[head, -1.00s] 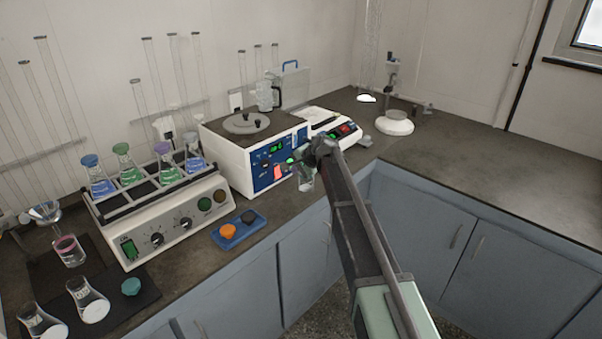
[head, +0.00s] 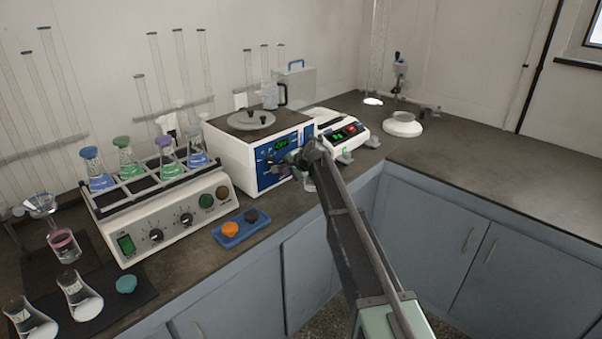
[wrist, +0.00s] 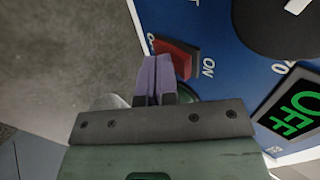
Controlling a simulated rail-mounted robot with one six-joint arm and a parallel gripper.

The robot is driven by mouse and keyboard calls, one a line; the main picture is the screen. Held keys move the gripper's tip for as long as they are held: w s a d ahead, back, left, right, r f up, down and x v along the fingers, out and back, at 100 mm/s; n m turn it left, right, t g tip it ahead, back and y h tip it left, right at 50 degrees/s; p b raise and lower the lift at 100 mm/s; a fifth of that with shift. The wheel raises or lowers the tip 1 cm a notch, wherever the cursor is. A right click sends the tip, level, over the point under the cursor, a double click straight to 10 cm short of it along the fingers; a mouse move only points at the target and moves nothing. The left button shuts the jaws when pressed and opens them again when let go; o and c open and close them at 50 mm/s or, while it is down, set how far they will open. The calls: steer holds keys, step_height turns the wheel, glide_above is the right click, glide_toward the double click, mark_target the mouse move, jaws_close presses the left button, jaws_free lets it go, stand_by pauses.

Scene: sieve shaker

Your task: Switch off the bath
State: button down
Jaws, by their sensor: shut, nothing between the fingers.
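The bath (head: 232,160) is a white box with a blue front panel and a round lid (head: 250,120) on top. In the wrist view, its red rocker switch (wrist: 177,58) sits on the blue panel beside an "ON" label. A dark knob (wrist: 275,25) and a green display (wrist: 295,112), which reads "OFF", lie to the right. My gripper (head: 287,161) is in front of the panel. In the wrist view its purple fingers (wrist: 156,72) are shut and empty, with tips beside the switch's lower left; I cannot tell whether they touch it.
A balance-like device (head: 340,133) stands just right of the bath. A shaker with flasks (head: 165,215) is at the left. A blue tray (head: 240,238) with an orange and a dark stopper lies in front. The right counter (head: 480,180) is clear.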

steer(key=shift+w, duration=0.1)
steer(key=shift+r, duration=0.15)
steer(key=shift+w+a+r+p, duration=0.1)
steer(key=shift+a+r+p, duration=0.05)
steer(key=shift+r+p, duration=0.65)
steer(key=shift+f, duration=0.1)
steer(key=f+p+v, duration=0.1)
steer(key=p+v, duration=0.7)
steer(key=v, duration=0.5)
steer(key=shift+s+d+r+p, duration=0.35)
steer(key=shift+s+d+p, duration=0.05)
steer(key=shift+s+d, duration=0.1)
